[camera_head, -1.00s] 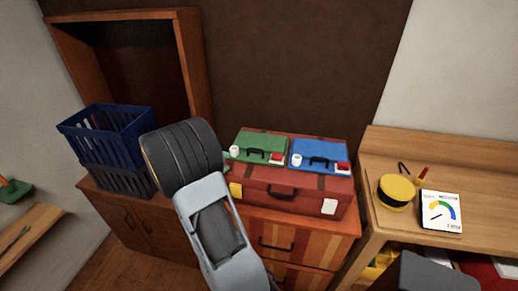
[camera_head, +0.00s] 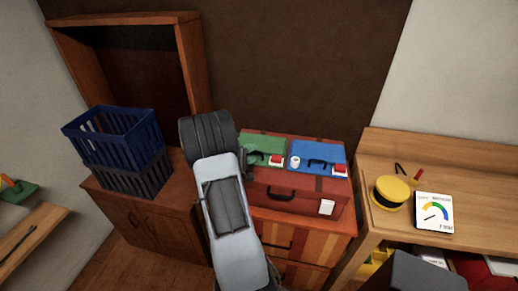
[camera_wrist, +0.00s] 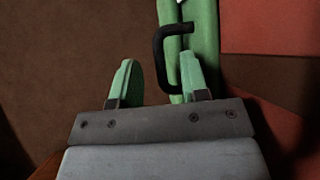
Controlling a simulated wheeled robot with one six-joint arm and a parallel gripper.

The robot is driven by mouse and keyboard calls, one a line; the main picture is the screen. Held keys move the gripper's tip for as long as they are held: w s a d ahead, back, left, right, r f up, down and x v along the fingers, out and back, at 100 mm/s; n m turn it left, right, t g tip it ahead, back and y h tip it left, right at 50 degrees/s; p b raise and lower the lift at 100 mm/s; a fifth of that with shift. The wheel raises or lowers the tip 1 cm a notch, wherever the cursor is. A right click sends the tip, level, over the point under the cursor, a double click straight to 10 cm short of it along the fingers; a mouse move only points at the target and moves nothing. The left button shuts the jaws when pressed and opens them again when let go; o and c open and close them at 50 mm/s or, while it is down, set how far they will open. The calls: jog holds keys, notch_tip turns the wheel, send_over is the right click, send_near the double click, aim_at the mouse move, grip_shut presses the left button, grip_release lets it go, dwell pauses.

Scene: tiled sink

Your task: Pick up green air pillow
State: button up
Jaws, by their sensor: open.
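I see no plain pillow shape; the green thing is a flat case (camera_head: 266,146) with a dark handle, lying on a red suitcase (camera_head: 327,188). My gripper (camera_wrist: 158,78) is open and empty. The right finger overlaps the case's lower edge in the picture; I cannot tell whether they touch.
A blue case (camera_head: 317,154) lies right beside the green one, with small white and red items near both.

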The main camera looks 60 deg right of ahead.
jog(key=shift+s+d+f, duration=0.15)
jog(key=shift+s+d, duration=0.1)
jog(key=shift+d, duration=0.35)
grip_shut()
